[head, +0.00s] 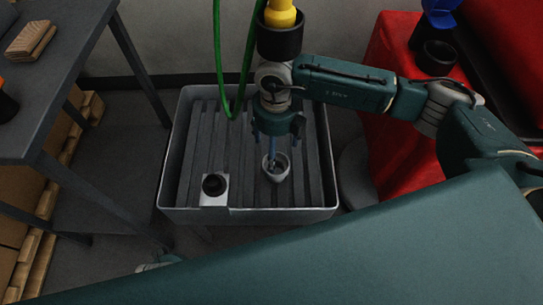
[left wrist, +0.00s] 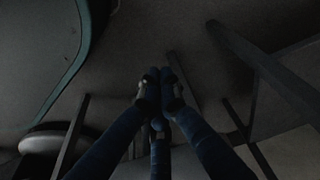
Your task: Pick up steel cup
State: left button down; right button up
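A light grey steel cup (head: 281,174) is at the right of the ribbed grey basin in the head view, with its dark opening facing up. My right gripper (head: 275,150) points down over the cup, with its blue fingers spread apart above and around the rim. I cannot tell whether any finger touches the cup. My left gripper (left wrist: 160,80) shows in the left wrist view with its dark blue fingers drawn together at the tips and nothing visible between them.
A green hose (head: 219,60) hangs into the basin near my right gripper. A grey table (head: 60,75) stands at left and a red-covered surface (head: 385,150) at right.

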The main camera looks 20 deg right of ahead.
aim_at(282, 162)
jog(key=f, duration=0.4)
jog(key=s+f+b, duration=0.1)
jog(key=f, duration=0.2)
jog(key=shift+f, duration=0.1)
pick_arm(q)
jog(key=r, duration=0.3)
jog(key=shift+w+r, duration=0.2)
jog(key=shift+w, duration=0.05)
pick_arm(e)
jog(key=c, duration=1.2)
